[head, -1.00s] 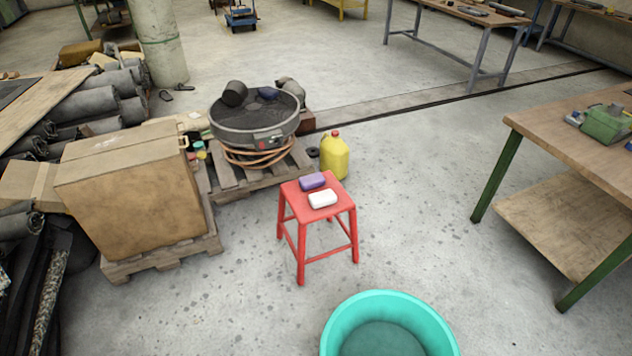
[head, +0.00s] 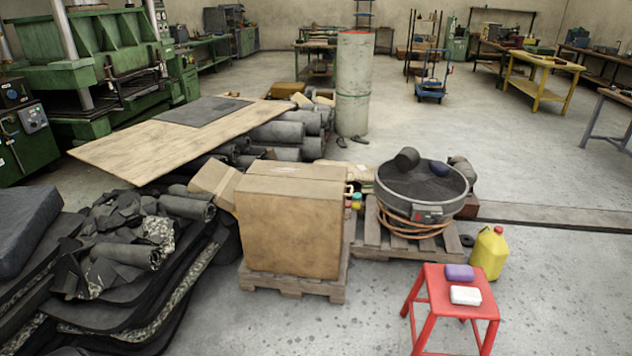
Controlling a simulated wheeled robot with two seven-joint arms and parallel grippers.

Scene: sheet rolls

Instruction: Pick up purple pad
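The purple pad (head: 459,272) lies on the seat of a red stool (head: 431,289) at the lower right of the head view. A white pad (head: 465,295) lies on the same seat, just in front of the purple one. The stool's lower legs are cut off by the bottom edge of the picture. Neither of my grippers shows in the head view.
A yellow jug (head: 489,254) stands behind the stool. A round dark tub (head: 421,190) and a large cardboard box (head: 290,225) sit on pallets to the left. Dark sheets and rolls (head: 120,255) pile up at the far left. Bare floor lies around the stool.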

